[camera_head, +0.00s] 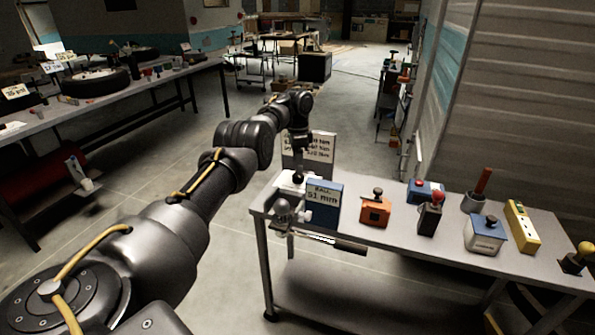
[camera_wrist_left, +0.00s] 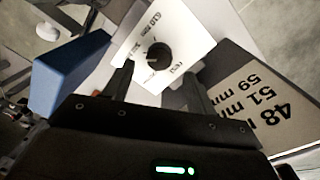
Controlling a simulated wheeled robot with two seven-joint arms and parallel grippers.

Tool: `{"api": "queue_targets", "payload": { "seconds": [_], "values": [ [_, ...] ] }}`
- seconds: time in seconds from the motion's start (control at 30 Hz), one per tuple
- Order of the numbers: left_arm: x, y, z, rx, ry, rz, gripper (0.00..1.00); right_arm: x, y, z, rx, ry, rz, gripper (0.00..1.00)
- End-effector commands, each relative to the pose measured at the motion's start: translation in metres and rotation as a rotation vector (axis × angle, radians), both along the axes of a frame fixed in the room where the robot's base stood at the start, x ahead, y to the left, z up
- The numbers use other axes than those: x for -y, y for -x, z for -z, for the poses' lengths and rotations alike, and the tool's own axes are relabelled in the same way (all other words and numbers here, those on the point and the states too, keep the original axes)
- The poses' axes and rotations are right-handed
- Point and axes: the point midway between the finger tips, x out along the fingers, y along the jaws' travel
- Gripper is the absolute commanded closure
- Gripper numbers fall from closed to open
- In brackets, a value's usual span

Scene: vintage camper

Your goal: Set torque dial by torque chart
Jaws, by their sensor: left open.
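The torque dial is a black round knob (camera_wrist_left: 158,53) on a white plate (camera_wrist_left: 182,28) with printed marks. In the head view the white plate (camera_head: 290,187) sits at the bench's left end. My left gripper (camera_wrist_left: 160,88) is open and empty. Its two fingers point toward the knob, one on either side of the near part of the plate; I cannot tell whether they touch it. In the head view the left gripper (camera_head: 299,152) is above the plate. The torque chart (camera_head: 322,147) stands behind, partly hidden; the wrist view shows its lines "48", "51 mm", "59 mm" (camera_wrist_left: 258,98).
A blue block (camera_head: 324,203) labelled "Race 51 mm" stands right beside the dial; it also shows in the wrist view (camera_wrist_left: 68,75). An orange box (camera_head: 375,212), a red-knobbed device (camera_head: 430,217) and other switch boxes stand farther right along the bench (camera_head: 400,240).

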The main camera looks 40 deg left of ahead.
Motion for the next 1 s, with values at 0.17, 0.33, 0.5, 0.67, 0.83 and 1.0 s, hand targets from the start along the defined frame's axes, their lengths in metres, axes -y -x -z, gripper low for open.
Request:
{"api": "queue_targets", "payload": {
  "seconds": [0.17,0.33,0.5,0.67,0.83,1.0],
  "values": [
    [-0.001,-0.001,-0.033,0.003,0.0,-0.001,0.43,0.003,-0.001,0.005,0.001,0.004,-0.001,0.64],
    [-0.002,-0.002,-0.053,0.0,0.0,0.0,0.43,0.009,-0.003,0.004,0.005,0.01,-0.003,0.64],
    [-0.002,-0.002,-0.06,-0.001,0.001,0.001,0.43,0.009,-0.004,0.004,0.006,0.011,-0.003,0.64],
    [-0.002,-0.002,-0.06,-0.001,0.001,0.001,0.43,0.009,-0.004,0.004,0.005,0.011,-0.003,0.64],
    [-0.002,-0.002,-0.059,-0.001,0.001,0.001,0.43,0.008,-0.003,0.004,0.003,0.01,-0.002,0.64],
    [-0.002,-0.002,-0.059,-0.001,0.001,0.001,0.43,0.008,0.0,0.004,-0.001,0.01,-0.002,0.64]
  ]
}}
